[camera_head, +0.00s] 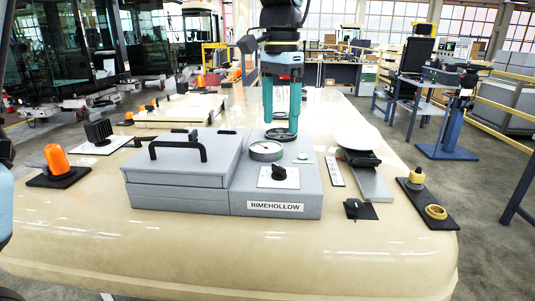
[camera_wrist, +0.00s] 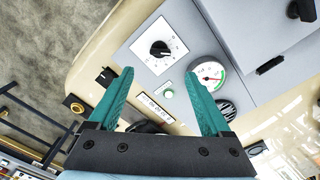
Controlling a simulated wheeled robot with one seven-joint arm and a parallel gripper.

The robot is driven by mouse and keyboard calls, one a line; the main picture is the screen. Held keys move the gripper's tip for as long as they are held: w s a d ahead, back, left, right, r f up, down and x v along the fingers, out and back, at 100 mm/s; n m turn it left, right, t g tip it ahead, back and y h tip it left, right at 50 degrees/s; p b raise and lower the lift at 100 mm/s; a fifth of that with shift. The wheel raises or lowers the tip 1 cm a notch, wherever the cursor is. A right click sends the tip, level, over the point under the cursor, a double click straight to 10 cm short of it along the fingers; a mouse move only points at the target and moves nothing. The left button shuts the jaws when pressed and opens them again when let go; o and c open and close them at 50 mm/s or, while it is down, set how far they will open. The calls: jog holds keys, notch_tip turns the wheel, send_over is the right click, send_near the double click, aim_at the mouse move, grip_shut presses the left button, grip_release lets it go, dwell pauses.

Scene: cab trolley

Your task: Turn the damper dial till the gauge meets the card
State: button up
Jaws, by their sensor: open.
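The damper dial (camera_head: 279,173) is a black knob on a white scale plate on the grey RIMEHOLLOW unit. It also shows in the wrist view (camera_wrist: 160,48). The round gauge (camera_head: 265,150) lies behind it, with a white face, some red and a green band in the wrist view (camera_wrist: 207,72); its exact reading is too small to tell. A white printed card (camera_head: 335,172) lies just right of the unit and shows in the wrist view (camera_wrist: 154,107). My gripper (camera_head: 281,119) is open and empty, pointing down above the unit behind the gauge, apart from the dial.
A green button (camera_head: 302,157) sits between gauge and card. A black handle (camera_head: 178,150) rises from the lid at left. An orange beacon (camera_head: 57,160) stands far left. A white dome (camera_head: 356,137), a small black knob (camera_head: 353,208) and a yellow ring (camera_head: 435,212) are at right.

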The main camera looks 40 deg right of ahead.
aim_at(279, 166)
notch_tip(279, 166, down, 11)
jog(key=shift+r+p, duration=0.15)
jog(key=shift+p, duration=0.75)
